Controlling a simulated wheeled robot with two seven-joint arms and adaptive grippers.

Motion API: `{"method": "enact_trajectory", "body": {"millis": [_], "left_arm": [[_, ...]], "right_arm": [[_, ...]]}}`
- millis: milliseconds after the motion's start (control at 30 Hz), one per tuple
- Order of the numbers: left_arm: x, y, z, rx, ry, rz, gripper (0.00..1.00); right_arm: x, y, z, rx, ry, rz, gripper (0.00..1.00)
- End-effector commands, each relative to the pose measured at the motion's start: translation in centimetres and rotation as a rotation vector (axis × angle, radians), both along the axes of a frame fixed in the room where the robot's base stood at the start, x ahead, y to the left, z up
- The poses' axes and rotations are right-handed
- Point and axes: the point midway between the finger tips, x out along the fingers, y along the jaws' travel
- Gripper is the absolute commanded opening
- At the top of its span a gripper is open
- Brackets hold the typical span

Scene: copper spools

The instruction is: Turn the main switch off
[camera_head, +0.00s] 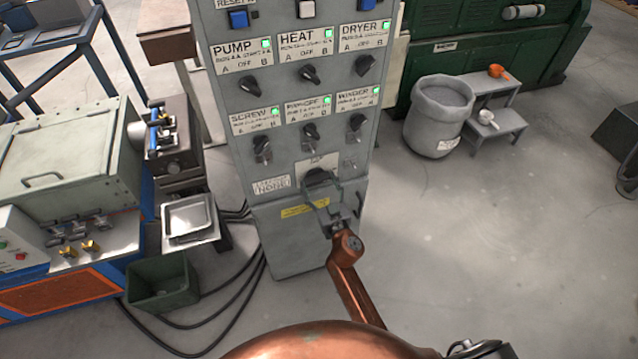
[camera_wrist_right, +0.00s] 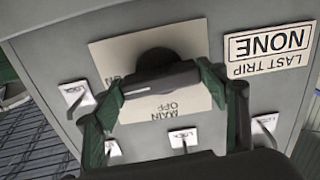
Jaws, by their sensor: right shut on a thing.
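The main switch (camera_head: 318,178) is a black rotary knob on a pale plate low on the grey control panel. In the right wrist view the switch handle (camera_wrist_right: 160,80) lies nearly crosswise, slightly tilted, with a white mark near its left end. Its label plate (camera_wrist_right: 190,42) appears upside down, with MAIN OFF below the handle and partly hidden lettering at the left. My right gripper (camera_head: 325,197) is at the switch; in the wrist view its fingers (camera_wrist_right: 163,88) are shut on the handle, one at each end. My left gripper is not in view.
Above the switch are two rows of selector knobs with lit green lamps (camera_head: 266,44). Small padlock-like tabs (camera_wrist_right: 183,138) sit near the switch plate. A green bin (camera_head: 163,285) and black cables (camera_head: 235,275) lie left of the panel.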

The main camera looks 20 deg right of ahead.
Motion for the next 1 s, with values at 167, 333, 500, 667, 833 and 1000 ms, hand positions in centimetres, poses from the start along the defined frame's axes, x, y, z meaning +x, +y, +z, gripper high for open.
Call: {"method": "enact_trajectory", "body": {"millis": [167, 333, 500, 667, 833, 1000], "left_arm": [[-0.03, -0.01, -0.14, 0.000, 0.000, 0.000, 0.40], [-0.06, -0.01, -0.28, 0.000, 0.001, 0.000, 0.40], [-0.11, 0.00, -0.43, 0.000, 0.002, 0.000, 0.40], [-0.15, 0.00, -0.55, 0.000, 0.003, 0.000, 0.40], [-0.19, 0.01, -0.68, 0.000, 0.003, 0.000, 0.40], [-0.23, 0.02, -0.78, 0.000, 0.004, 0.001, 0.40]], "right_arm": [[0.00, 0.09, -0.07, -0.108, -0.004, 0.002, 0.42], [0.00, 0.10, -0.08, -0.256, -0.008, 0.002, 0.42], [0.00, 0.10, -0.06, -0.419, -0.015, 0.002, 0.42], [0.00, 0.10, -0.05, -0.570, -0.020, 0.002, 0.42], [0.00, 0.09, -0.07, -0.733, -0.026, 0.002, 0.42], [0.00, 0.12, -0.07, -0.895, -0.031, 0.003, 0.42]]}}
